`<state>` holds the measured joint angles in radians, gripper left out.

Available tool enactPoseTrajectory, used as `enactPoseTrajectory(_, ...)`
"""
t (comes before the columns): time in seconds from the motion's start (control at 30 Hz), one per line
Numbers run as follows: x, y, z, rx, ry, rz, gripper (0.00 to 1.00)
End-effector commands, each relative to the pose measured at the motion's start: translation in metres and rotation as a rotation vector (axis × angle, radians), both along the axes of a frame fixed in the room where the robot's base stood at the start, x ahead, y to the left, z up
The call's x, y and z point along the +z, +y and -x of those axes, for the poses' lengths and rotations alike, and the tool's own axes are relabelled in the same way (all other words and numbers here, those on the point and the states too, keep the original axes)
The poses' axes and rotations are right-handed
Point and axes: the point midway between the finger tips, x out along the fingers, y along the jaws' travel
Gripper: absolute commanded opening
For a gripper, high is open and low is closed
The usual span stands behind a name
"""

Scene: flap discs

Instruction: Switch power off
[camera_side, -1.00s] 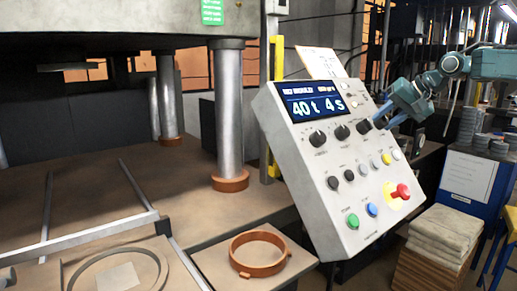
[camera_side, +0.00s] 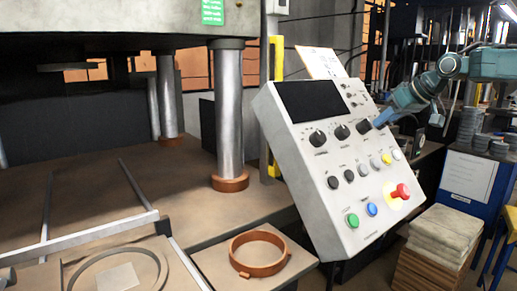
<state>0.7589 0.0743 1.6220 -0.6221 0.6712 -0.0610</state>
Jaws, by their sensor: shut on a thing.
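The control panel (camera_side: 338,218) is a tilted light grey box in the middle right. Its display (camera_side: 309,101) is dark and blank. A row of black knobs sits below the display, with a left knob (camera_side: 318,138) and a middle knob (camera_side: 342,132). My gripper (camera_side: 370,123) reaches in from the right and is shut on the right knob (camera_side: 363,127) of that row. The gripper hides part of this knob, and its exact pointer angle cannot be made out.
The panel also carries a red emergency button (camera_side: 402,191), a green button (camera_side: 353,220) and a blue button (camera_side: 372,209). An orange ring (camera_side: 259,253) lies on a plate at the front. A stack of sacks (camera_side: 446,233) stands at right.

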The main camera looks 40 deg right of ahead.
Motion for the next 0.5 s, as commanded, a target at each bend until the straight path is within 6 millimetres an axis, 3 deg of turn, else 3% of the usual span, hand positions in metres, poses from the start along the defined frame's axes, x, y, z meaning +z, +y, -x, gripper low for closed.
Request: enactPoseTrajectory(0.5, 0.0003, -0.0004, 0.0005, 0.022, 0.0, 0.029, 0.07)
